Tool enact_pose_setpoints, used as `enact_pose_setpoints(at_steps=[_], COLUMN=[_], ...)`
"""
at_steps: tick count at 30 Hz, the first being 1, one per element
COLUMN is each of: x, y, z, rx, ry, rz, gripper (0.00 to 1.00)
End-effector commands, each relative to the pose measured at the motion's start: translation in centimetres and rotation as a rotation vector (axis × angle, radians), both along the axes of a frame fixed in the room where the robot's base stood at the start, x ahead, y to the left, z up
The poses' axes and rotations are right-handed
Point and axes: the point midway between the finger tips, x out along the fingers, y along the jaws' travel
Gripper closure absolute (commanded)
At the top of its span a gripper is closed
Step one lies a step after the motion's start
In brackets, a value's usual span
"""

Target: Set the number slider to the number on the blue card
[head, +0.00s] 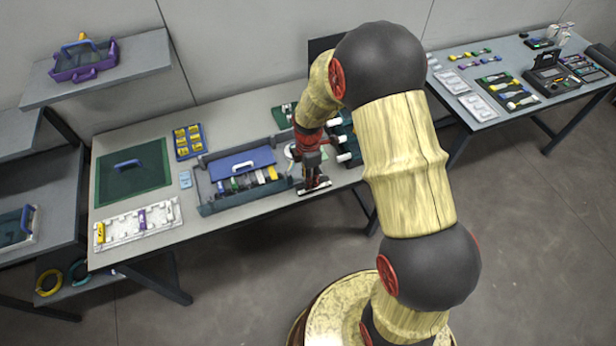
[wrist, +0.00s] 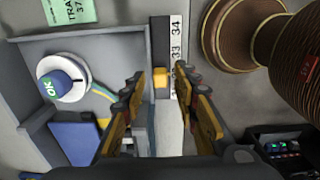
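My gripper (wrist: 161,77) is open in the wrist view. Its two fingertips stand on either side of a small yellow slider knob (wrist: 160,79), with a gap visible on each side. The knob sits in a dark track beside a white number strip (wrist: 177,40). The strip reads 34 and 33; the mark nearest the knob is partly covered by the right finger. In the head view my gripper (head: 314,186) is at the right end of the grey tray, near the table's front edge. A small light-blue card (head: 185,179) lies left of the tray; its writing is too small to read.
The grey tray (head: 204,187) holds a blue panel and several coloured pieces. In the wrist view a white round dial with a blue OK cap (wrist: 62,82) and a green card (wrist: 70,11) reading 37 are at left. A dark box (wrist: 287,150) is lower right.

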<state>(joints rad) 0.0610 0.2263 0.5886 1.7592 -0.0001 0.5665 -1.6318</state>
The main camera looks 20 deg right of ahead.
Motion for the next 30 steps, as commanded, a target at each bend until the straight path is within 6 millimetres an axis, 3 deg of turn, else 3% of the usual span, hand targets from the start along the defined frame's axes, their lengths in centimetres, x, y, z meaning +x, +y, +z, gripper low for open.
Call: enact_pose_setpoints(at_steps=[11, 24, 30], x=[0.0, 0.1, 0.0], y=[0.0, 0.0, 0.0], z=[0.5, 8.5, 11.1], rx=[0.000, 0.000, 0.000], ry=[0.000, -0.003, -0.001], rz=[0.000, 0.000, 0.000], gripper=[0.68, 0.68, 0.68])
